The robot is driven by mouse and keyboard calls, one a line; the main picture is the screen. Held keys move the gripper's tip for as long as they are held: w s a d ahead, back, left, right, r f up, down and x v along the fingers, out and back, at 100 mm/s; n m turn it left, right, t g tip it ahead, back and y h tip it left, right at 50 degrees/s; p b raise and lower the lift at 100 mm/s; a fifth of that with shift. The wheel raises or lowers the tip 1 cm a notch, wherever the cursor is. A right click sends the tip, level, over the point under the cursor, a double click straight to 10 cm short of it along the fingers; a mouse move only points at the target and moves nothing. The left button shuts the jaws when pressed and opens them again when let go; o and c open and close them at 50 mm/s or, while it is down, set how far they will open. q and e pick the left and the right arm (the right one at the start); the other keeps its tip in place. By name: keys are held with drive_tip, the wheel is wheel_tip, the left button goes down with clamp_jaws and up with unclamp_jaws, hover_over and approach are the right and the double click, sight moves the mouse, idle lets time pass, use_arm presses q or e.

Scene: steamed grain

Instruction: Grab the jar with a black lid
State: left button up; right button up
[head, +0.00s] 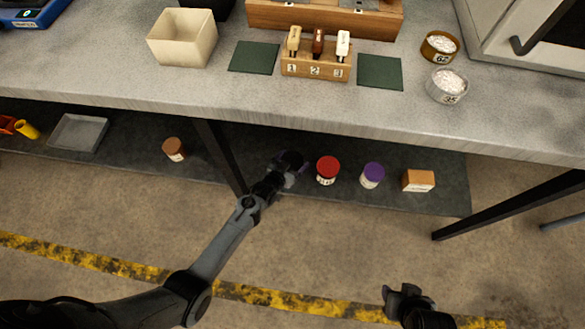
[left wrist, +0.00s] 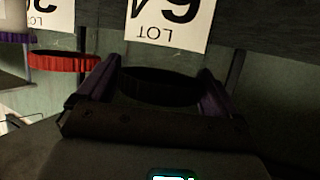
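The jar with a black lid stands on the low shelf, mostly hidden by my left gripper (head: 291,163) in the head view. In the left wrist view the picture is upside down. There the black lid (left wrist: 160,86) lies between the two fingers of my left gripper (left wrist: 157,92), and the jar's white label (left wrist: 168,22) reads "LOT". The fingers flank the lid closely; whether both press on it I cannot tell. My right gripper (head: 400,291) is open and empty over the floor at the bottom of the head view.
A red-lidded jar (head: 327,170) stands close right of my left gripper, then a purple-lidded jar (head: 372,175) and an orange-brown box (head: 418,181). A brown-lidded jar (head: 174,149) stands left of a dark table leg (head: 221,158). The tabletop (head: 130,85) overhangs the shelf.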

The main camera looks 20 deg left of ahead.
use_arm(q)
drive_tip(key=c, duration=1.2)
drive_tip(key=shift+o, duration=0.2)
drive_tip(key=shift+r, duration=0.1)
